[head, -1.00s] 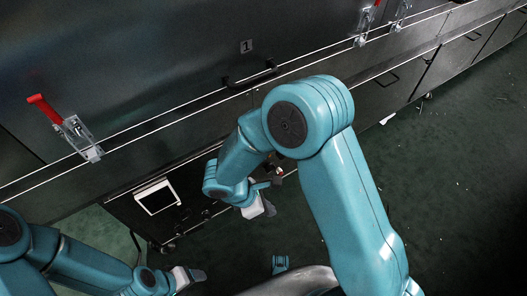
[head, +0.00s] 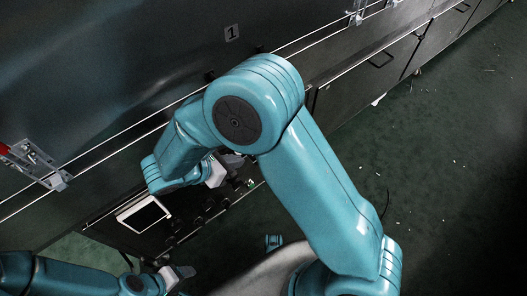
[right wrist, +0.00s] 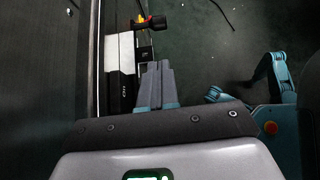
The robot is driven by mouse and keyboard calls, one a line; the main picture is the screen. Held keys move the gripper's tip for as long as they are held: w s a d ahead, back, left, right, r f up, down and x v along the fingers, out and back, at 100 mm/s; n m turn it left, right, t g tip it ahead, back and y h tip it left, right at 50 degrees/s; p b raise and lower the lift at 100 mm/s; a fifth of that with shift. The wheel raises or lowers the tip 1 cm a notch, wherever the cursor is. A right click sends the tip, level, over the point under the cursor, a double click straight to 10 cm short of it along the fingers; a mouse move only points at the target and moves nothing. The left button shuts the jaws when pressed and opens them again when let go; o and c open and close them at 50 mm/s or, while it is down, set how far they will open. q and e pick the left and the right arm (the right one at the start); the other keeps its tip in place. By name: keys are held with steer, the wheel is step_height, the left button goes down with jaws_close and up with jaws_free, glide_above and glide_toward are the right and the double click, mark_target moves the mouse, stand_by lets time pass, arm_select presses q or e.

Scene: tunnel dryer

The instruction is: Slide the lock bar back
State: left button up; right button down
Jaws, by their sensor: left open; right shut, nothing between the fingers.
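I cannot pick out the lock bar for certain. In the right wrist view, a black part with white lettering (right wrist: 122,92) lies beside a white strip (right wrist: 112,54), left of my fingers. A black and red knob with a yellow part (right wrist: 150,22) is beyond the fingertips. My right gripper (right wrist: 157,66) is shut and empty, close beside the black part; contact cannot be told. In the head view, my right gripper (head: 233,160) is at the machine's lower front, partly hidden by my arm. My left gripper (head: 188,272) is open and empty, low at the left.
A white-framed screen (head: 143,214) is on the lower front panel. Lower doors with handles (head: 380,60) continue right. The green floor (head: 440,150) is mostly clear, with small scraps.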

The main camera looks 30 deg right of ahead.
steer(key=s+b+x, duration=0.1)
steer(key=b+x, duration=0.3)
steer(key=x, duration=0.9)
steer(key=shift+w+d, duration=0.45)
steer(key=shift+d, duration=0.15)
steer(key=shift+r, duration=0.1)
steer(key=d+b, duration=0.1)
steer(key=d, duration=0.5)
steer(key=shift+w+d, duration=0.25)
steer(key=shift+d, duration=0.15)
steer(key=shift+r, duration=0.1)
